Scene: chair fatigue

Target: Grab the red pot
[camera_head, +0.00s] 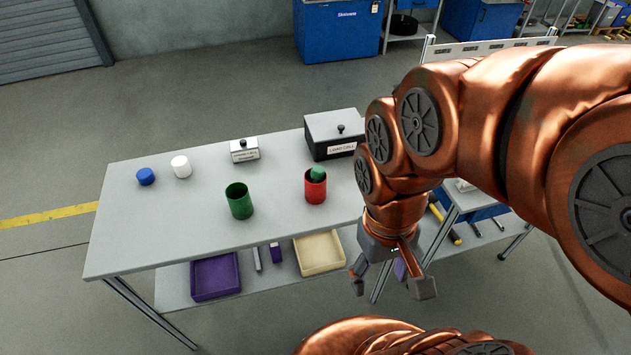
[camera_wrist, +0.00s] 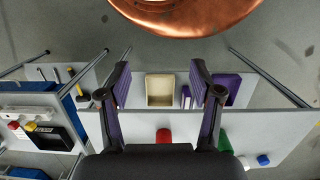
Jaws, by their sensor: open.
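The red pot (camera_head: 315,188) stands upright on the grey table (camera_head: 140,235), with a green object (camera_head: 318,173) in its mouth. In the wrist view the red pot (camera_wrist: 163,135) shows low between the fingers, partly cut off by the gripper body. My gripper (camera_head: 392,285) is open and empty, in front of the table's near edge, to the right of and nearer than the pot. In the wrist view my gripper (camera_wrist: 160,90) has its two purple-padded fingers spread apart.
A green pot (camera_head: 239,201) stands left of the red pot. A dark load cell box (camera_head: 328,132) and a small white box (camera_head: 244,150) stand behind. White (camera_head: 181,167) and blue (camera_head: 146,177) cylinders are at left. The lower shelf holds purple (camera_head: 215,277) and cream (camera_head: 320,252) trays.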

